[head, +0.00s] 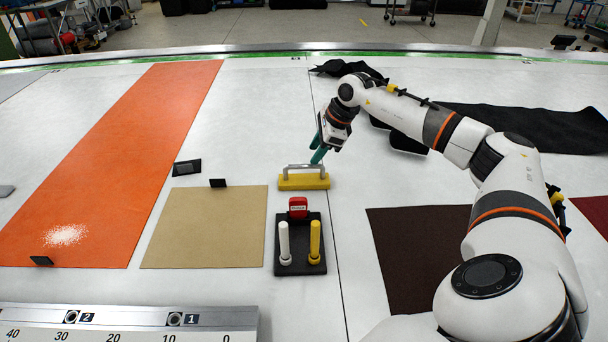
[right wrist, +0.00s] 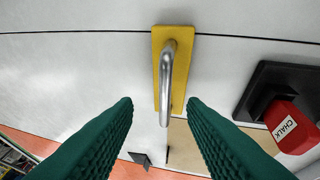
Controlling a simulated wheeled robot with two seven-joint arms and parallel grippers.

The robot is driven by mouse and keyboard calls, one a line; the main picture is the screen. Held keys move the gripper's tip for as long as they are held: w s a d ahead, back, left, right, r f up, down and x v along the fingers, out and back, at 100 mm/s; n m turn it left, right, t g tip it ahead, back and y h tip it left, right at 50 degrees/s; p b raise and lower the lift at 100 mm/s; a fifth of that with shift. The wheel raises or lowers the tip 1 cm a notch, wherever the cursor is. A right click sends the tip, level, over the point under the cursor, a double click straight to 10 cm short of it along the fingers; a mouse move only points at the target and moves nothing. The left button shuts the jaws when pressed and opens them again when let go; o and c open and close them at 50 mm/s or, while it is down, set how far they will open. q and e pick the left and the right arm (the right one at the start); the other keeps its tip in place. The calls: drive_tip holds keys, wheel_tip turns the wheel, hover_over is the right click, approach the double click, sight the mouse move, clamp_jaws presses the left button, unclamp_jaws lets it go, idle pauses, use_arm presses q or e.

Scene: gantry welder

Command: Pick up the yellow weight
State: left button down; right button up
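The yellow weight (head: 304,183) is a flat yellow bar with a raised metal handle. It lies on the white table near the middle of the head view. In the right wrist view the yellow weight (right wrist: 158,92) lies beyond my fingertips, its silver handle (right wrist: 166,75) lined up with the gap between them. My right gripper (head: 318,155) comes down at the handle from above; it is open, with green ribbed fingers (right wrist: 160,108) apart and nothing between the tips. Whether a finger touches the handle cannot be told. My left gripper is not in view.
A black holder (head: 300,262) with a red chalk box (head: 298,208), a white stick and a yellow stick stands just in front of the weight. A tan sheet (head: 205,228) and an orange strip (head: 130,150) lie left. Black cloth (head: 520,125) lies right.

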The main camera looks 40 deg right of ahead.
sight(304, 166)
drive_tip(key=shift+x, duration=0.9)
drive_tip(key=p+x, duration=0.1)
drive_tip(key=x, duration=0.1)
drive_tip(key=a+p+x, duration=0.1)
drive_tip(key=x, duration=0.1)
drive_tip(key=shift+s, duration=0.1)
drive_tip(key=shift+w+f, duration=0.25)
drive_tip(key=shift+f, duration=0.35)
drive_tip(key=shift+c, duration=0.9)
drive_tip(key=shift+r, duration=0.1)
clamp_jaws()
drive_tip(key=shift+w+d+r, duration=0.1)
